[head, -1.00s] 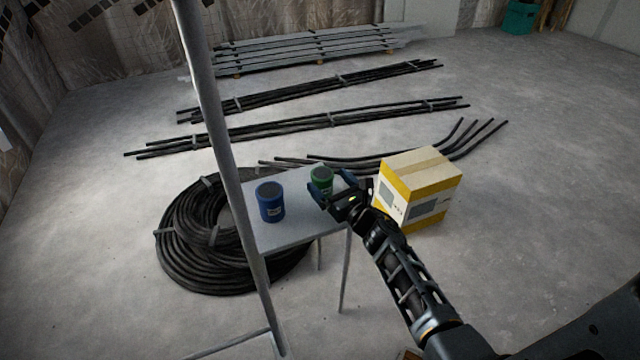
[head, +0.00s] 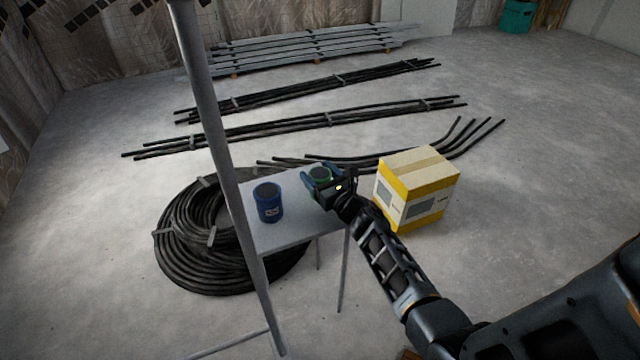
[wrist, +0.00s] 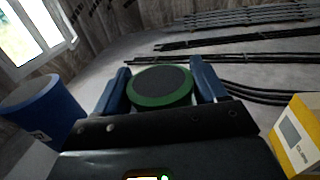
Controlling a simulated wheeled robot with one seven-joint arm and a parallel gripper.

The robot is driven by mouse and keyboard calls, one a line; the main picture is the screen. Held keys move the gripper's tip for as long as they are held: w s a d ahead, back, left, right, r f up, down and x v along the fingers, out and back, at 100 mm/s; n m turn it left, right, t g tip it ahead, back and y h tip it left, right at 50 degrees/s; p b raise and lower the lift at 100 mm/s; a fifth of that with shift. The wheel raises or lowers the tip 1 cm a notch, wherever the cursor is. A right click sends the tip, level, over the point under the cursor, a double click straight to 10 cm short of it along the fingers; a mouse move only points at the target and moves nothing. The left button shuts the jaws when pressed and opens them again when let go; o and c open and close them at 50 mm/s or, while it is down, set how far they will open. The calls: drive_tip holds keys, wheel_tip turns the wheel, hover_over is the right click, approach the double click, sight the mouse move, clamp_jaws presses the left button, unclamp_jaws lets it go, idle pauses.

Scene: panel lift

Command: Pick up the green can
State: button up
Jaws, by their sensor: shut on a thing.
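The green can (head: 320,173) stands at the far right part of the small grey table (head: 290,239). My gripper (head: 319,179) is shut on it, with one finger on each side. In the wrist view the can's dark round top with its green rim (wrist: 161,86) sits between the two blue fingers (wrist: 160,84). The can's lower part is hidden behind my gripper, so I cannot tell whether it touches the table. A blue can (head: 268,202) stands apart on the table to the left, and it also shows in the wrist view (wrist: 42,110).
A yellow and white box (head: 417,188) stands right of the table. A black cable coil (head: 190,240) lies on the floor at the left. A grey upright pole (head: 222,150) rises in front of the table. Black rods (head: 300,125) lie behind; open floor (head: 540,130) is at right.

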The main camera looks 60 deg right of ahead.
drive_tip(key=c, duration=0.5)
